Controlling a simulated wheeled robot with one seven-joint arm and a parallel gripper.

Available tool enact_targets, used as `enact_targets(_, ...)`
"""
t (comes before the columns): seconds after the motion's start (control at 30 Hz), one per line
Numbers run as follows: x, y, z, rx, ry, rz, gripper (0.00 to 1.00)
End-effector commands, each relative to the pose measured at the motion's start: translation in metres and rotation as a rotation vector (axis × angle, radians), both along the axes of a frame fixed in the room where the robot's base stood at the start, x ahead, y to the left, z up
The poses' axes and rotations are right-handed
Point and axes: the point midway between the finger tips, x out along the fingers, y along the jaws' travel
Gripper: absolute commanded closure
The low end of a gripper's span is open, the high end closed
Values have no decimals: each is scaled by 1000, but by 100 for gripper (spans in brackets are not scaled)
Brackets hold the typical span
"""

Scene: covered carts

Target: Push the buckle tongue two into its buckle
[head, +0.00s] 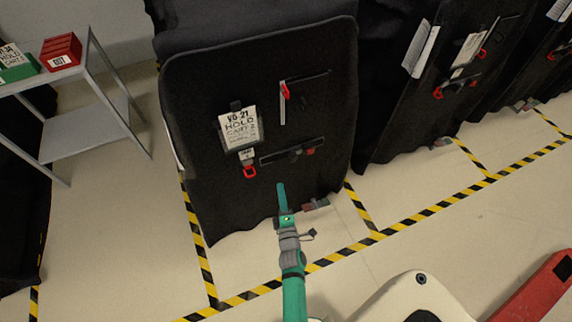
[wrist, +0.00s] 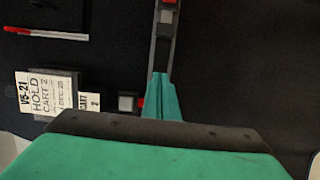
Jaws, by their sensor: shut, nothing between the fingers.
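My gripper (head: 281,187) is shut and empty, its teal fingertips in front of the lower part of the black cart cover (head: 215,190). In the wrist view the fingertips (wrist: 161,78) overlap the near end of a dark strap (wrist: 163,45); I cannot tell whether they touch it. In the head view the strap (head: 275,158) runs across the cover, above the fingertips. It carries a dark buckle part (head: 296,152) and a red piece (head: 311,151), which shows at the top edge in the wrist view (wrist: 169,2). Whether tongue and buckle are joined is too small to tell.
A red-ended pale strip (head: 283,105) is above. Another covered cart (head: 430,85) stands right, a grey shelf (head: 85,125) left. Striped tape (head: 375,237) marks the open floor.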

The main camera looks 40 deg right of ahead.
Motion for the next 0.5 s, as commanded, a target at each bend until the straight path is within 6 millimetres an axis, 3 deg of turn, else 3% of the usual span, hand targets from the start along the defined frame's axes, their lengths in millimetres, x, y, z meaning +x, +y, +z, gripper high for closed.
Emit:
enact_targets(0.27, 19, -15, 0, -21, 7, -5, 100)
enact_targets(0.5, 56, -35, 1, -19, 4, -6, 100)
